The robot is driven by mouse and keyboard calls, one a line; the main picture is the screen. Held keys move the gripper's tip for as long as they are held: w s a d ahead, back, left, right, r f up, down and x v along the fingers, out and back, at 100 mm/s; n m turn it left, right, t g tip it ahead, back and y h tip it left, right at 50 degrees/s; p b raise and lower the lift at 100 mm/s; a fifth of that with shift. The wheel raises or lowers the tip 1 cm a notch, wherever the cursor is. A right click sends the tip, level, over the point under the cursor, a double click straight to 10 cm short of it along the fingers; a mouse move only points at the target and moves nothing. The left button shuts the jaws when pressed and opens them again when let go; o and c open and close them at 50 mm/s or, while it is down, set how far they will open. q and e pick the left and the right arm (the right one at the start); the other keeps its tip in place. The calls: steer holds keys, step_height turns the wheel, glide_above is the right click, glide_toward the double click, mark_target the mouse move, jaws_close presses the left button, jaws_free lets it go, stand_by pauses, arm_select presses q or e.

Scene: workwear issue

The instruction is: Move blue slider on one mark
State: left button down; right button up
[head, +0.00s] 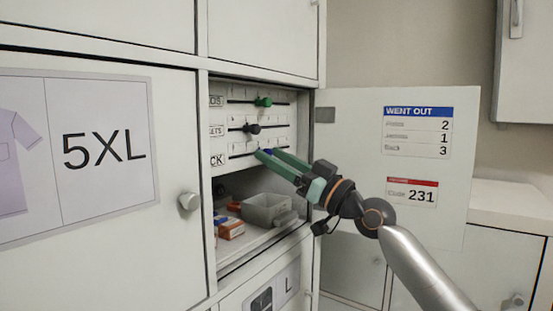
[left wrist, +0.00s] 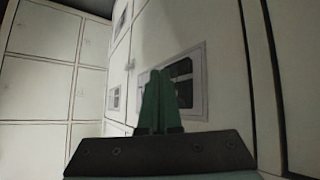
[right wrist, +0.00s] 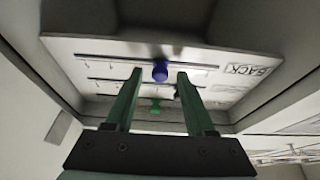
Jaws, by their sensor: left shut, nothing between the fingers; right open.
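The blue slider (right wrist: 160,71) is a round knob on the track nearest the word BACK. In the head view the blue slider (head: 267,152) is on the lowest track, partly hidden by my right gripper (head: 266,154). My right gripper (right wrist: 160,73) is open, with one finger on each side of the blue knob and a gap to both. The white slider board (head: 240,118) also bears a green slider (head: 263,102) on the top track and a black slider (head: 252,129) on the middle one. My left gripper (left wrist: 158,74) is shut and empty, away from the board.
The board is inside an open locker. Below it are a grey bin (head: 266,208) and small boxes (head: 230,228) on a shelf. The open door (head: 350,135) stands on the right, behind my right arm. A closed 5XL door (head: 178,150) is on the left.

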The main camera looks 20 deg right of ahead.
steer(key=shift+s+d+f, duration=0.1)
steer(key=b+v, duration=0.4)
steer(key=v, duration=0.8)
